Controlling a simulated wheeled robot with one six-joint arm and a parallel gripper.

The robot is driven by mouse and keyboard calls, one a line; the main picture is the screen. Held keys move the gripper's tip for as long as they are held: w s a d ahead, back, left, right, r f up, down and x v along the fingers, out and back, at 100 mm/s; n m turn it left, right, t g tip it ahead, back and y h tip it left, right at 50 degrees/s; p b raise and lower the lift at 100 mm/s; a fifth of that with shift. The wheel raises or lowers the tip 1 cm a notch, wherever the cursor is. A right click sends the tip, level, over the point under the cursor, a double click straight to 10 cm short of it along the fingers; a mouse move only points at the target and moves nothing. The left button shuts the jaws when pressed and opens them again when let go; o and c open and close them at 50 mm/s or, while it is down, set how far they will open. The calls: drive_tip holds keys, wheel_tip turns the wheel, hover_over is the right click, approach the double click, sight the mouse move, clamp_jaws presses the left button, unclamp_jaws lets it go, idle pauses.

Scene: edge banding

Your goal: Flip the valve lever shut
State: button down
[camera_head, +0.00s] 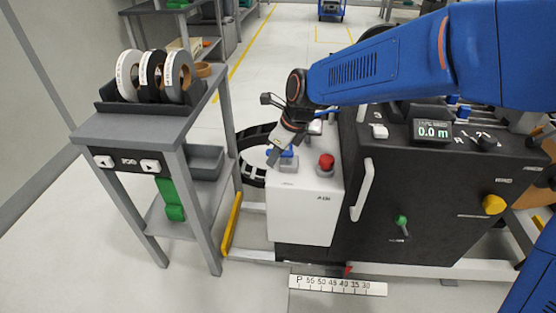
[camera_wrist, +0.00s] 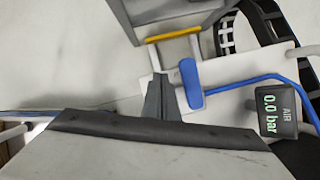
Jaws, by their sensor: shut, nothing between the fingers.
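The valve lever is blue. In the wrist view its broad blue handle (camera_wrist: 190,83) lies just right of my fingertips. My gripper (camera_head: 273,157) is shut and empty, pointing down at the lever's left side. In the wrist view my gripper (camera_wrist: 160,88) is close beside the handle; I cannot tell whether they touch. A small gauge (camera_wrist: 279,111) marked AIR reads 0.0 bar.
A red mushroom button (camera_head: 326,162) stands right of the lever on the white cabinet (camera_head: 300,210). A blue hose (camera_wrist: 250,82) runs right in the wrist view. The grey stand (camera_head: 130,130) at left holds several tape rolls. The black machine has a display (camera_head: 433,131) reading 0.0 m.

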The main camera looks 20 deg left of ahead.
drive_tip(key=shift+w+a, duration=0.55)
drive_tip(key=shift+a, duration=0.3)
drive_tip(key=shift+w, duration=0.1)
